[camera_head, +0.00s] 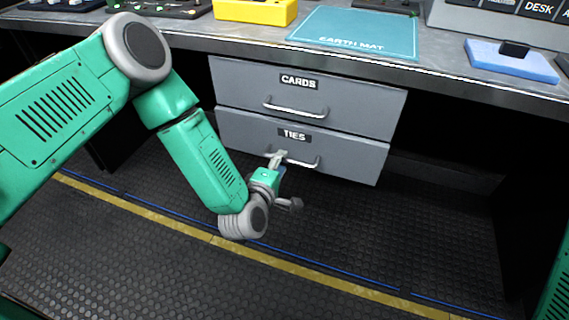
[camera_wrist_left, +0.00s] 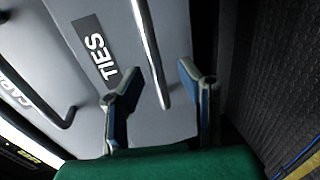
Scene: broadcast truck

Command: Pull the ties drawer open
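The ties drawer (camera_head: 350,160) is the lower grey drawer under the counter, with a black TIES label (camera_head: 294,135). Its front looks about level with the drawer above. Its silver bar handle (camera_head: 303,164) also shows in the left wrist view (camera_wrist_left: 150,50). My left gripper (camera_head: 279,156) is at the left part of this handle. In the left wrist view the two fingers (camera_wrist_left: 160,98) stand apart, with the end of the handle between them and a gap on both sides. I cannot tell whether a finger touches it. My right gripper is out of view.
The cards drawer (camera_head: 350,103) with its own handle (camera_head: 295,110) is directly above. The counter holds a teal earth mat (camera_head: 355,30), a yellow box (camera_head: 255,10) and a blue pad (camera_head: 512,62). The dark floor (camera_head: 330,235) before the drawers is clear.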

